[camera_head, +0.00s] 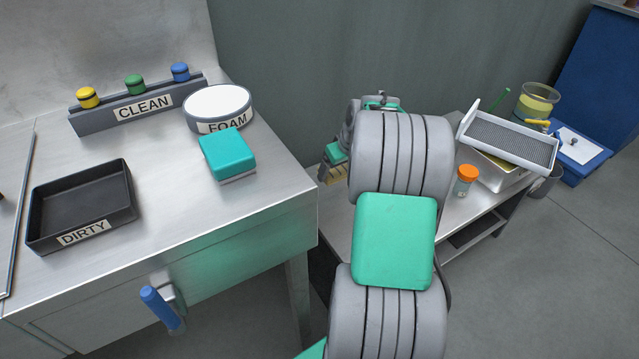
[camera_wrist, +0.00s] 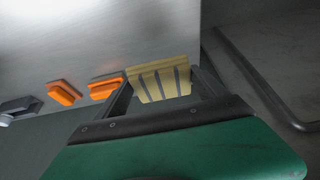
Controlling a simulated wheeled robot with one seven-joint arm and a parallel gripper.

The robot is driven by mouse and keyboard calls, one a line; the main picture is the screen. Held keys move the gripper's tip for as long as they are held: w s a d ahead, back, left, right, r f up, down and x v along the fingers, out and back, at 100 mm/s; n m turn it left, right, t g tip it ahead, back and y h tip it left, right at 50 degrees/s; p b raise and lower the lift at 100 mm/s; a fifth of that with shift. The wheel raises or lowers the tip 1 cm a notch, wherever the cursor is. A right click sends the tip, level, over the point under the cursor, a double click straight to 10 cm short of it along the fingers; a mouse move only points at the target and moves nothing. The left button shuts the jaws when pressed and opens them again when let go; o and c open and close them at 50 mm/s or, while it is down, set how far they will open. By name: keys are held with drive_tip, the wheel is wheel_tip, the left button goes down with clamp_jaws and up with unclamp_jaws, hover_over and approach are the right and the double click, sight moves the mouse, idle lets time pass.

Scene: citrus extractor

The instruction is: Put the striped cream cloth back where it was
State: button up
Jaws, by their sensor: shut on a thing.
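The striped cream cloth (camera_wrist: 160,82), pale with dark stripes, sits between the fingers of my gripper (camera_wrist: 163,90) in the wrist view. My gripper is shut on it. In the head view, a small cream patch of the cloth (camera_head: 336,176) shows at the gripper's end, left of my arm, above the far left part of the low metal bench (camera_head: 345,222). My arm hides much of the bench. I cannot tell whether the cloth touches a surface.
The wrist view shows two orange pieces (camera_wrist: 64,93) (camera_wrist: 106,88) along a pale surface's edge. On the left counter are a black DIRTY tray (camera_head: 82,205), a FOAM dish (camera_head: 218,107) and a teal sponge (camera_head: 228,152). An orange-lidded jar (camera_head: 466,180) and a white grated tray (camera_head: 508,142) are right.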

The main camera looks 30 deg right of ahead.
drive_tip(key=b, duration=0.3)
hover_over(321, 188)
drive_tip(key=s, duration=0.1)
wheel_tip(321, 188, down, 6)
drive_tip(key=shift+f, duration=0.1)
drive_tip(key=shift+s+b+x, duration=0.15)
drive_tip(key=shift+b+x, duration=0.1)
drive_tip(key=shift+x, duration=0.7)
drive_tip(key=shift+s+b+x, duration=0.15)
drive_tip(key=shift+b+x, duration=0.1)
drive_tip(key=shift+x, duration=0.7)
drive_tip(key=shift+f, duration=0.15)
drive_tip(key=shift+f, duration=0.15)
drive_tip(key=o, duration=1.1)
